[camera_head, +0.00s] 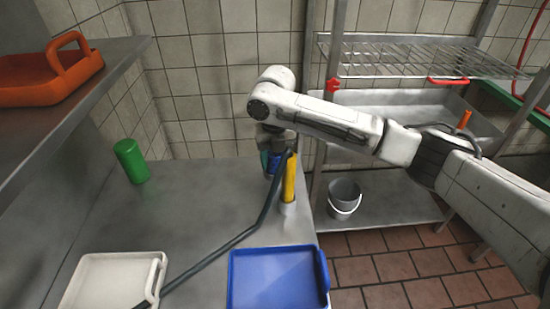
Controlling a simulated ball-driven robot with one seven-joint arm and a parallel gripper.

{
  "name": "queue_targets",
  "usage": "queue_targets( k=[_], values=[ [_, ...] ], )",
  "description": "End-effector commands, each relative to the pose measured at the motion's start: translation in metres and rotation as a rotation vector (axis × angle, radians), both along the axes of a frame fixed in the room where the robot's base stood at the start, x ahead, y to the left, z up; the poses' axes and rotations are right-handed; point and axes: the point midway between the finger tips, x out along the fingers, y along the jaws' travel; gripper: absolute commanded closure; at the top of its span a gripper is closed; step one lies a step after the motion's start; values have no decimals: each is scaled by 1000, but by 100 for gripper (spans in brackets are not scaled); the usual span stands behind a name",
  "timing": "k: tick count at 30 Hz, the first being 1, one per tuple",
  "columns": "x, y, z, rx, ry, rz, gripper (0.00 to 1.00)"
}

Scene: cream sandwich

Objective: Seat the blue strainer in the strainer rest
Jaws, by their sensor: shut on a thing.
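My gripper (274,148) is at the far right part of the steel table, pointing down, with its fingers mostly hidden. It is shut on a small blue thing (275,163), which I take to be the blue strainer; only a little of it shows below the gripper. A teal piece (265,161) shows just left of the blue. I cannot make out the strainer rest for sure, nor whether the strainer touches anything below.
A yellow upright thing (290,178) stands in a pale holder (287,208) close by. A dark hose (232,242) crosses the steel table (195,215). A blue tray (275,280), a white tray (110,280) and a green cylinder (131,161) stand on it. Its left-middle is clear.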

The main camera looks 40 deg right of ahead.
Motion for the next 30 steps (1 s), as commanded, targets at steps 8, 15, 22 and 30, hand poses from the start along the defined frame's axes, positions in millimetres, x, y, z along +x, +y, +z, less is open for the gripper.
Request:
queue_targets(
  k=[8,15,22,30],
  values=[
    [0,0,-2,0,0,0,36],
    [0,0,-2,0,0,0,23],
    [0,0,3,0,-1,0,23],
    [1,1,48,-1,-3,3,23]
  ],
)
